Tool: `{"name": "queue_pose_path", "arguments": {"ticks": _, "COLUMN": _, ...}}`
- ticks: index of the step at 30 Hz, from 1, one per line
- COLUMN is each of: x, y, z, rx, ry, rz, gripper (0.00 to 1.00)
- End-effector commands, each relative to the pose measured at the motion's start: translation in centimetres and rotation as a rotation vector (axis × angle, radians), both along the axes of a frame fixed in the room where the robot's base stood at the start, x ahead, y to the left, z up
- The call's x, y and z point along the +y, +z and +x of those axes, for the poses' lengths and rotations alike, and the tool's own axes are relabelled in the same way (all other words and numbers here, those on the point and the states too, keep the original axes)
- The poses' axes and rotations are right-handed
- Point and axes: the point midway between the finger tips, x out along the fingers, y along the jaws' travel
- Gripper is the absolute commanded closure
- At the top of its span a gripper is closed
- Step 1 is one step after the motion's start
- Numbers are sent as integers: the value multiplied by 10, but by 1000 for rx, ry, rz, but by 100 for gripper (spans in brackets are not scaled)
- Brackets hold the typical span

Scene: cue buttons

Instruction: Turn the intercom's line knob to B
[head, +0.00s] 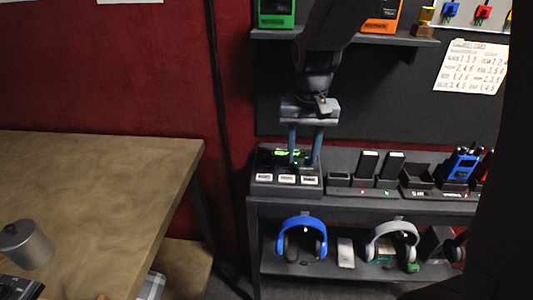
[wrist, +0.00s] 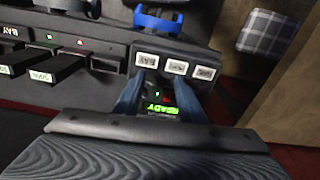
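The intercom (head: 262,188) is a dark sloped box on the left end of the shelf top, with a green-lit display and three white labelled buttons (head: 287,179) along its front. In the wrist view its display (wrist: 160,109) reads READY and the buttons (wrist: 176,67) show upside down. My gripper (head: 304,162) points down over the intercom's right part, its two blue fingers apart. In the wrist view the fingers (wrist: 160,90) straddle part of the panel, with nothing clearly held. The line knob and its setting cannot be made out; the fingers and gripper body cover part of the panel.
Charging docks (head: 366,180) with black handsets and a blue radio (head: 463,165) stand right of the intercom. A wooden table (head: 100,190) is at left. A shelf (head: 345,37) is above.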

Motion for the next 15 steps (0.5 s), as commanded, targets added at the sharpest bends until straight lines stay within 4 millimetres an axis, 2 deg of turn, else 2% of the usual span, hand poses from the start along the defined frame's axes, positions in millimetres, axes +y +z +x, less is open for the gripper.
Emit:
{"name": "queue_pose_path", "arguments": {"ticks": 1, "x": 19, "y": 2, "z": 23, "rx": 11, "ry": -7, "rz": 0, "gripper": 63}}
{"name": "queue_pose_path", "arguments": {"ticks": 3, "x": 40, "y": 8, "z": 45, "rx": 28, "ry": -27, "rz": -1, "gripper": 63}}
{"name": "queue_pose_path", "arguments": {"ticks": 6, "x": 65, "y": 14, "z": 68, "rx": 45, "ry": -51, "rz": -3, "gripper": 63}}
{"name": "queue_pose_path", "arguments": {"ticks": 10, "x": 82, "y": 19, "z": 82, "rx": 58, "ry": -70, "rz": -6, "gripper": 63}}
{"name": "queue_pose_path", "arguments": {"ticks": 15, "x": 86, "y": 13, "z": 85, "rx": 63, "ry": -76, "rz": -9, "gripper": 63}}
